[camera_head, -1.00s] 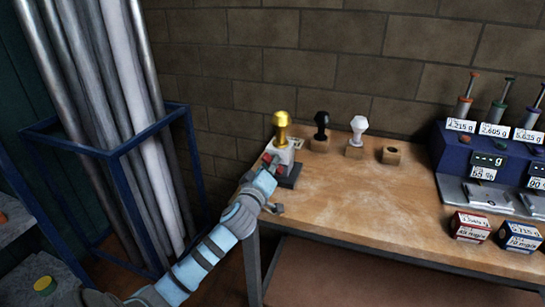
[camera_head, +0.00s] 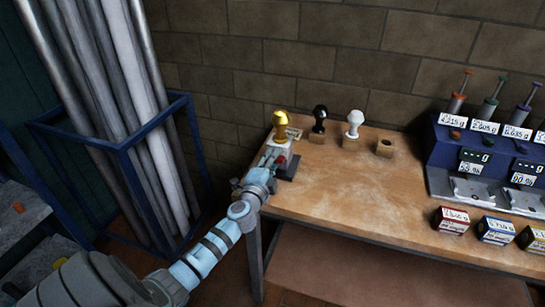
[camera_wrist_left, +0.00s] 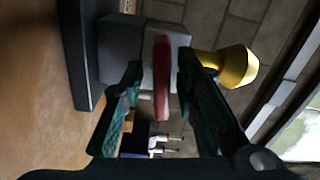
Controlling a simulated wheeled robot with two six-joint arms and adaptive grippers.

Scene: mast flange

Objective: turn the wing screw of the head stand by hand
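The head stand (camera_head: 288,168) stands at the left end of the bench, with a gold head (camera_head: 280,120) on top. In the left wrist view the stand's grey body (camera_wrist_left: 128,52) appears on its side, with the gold head (camera_wrist_left: 232,68) pointing right. The red wing screw (camera_wrist_left: 161,85) shows edge-on in front of the body. My left gripper (camera_head: 270,160) is at the front of the stand. In the wrist view its two fingers (camera_wrist_left: 160,78) are open, one on each side of the wing screw, with visible gaps. My right gripper is not in view.
A black head (camera_head: 320,115) and a white head (camera_head: 355,120) stand on wooden blocks, beside an empty block (camera_head: 387,147). A blue dispenser unit (camera_head: 475,150) and small boxes (camera_head: 452,220) are at the right. A blue rack (camera_head: 125,160) with metal tubes stands left. The bench middle is clear.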

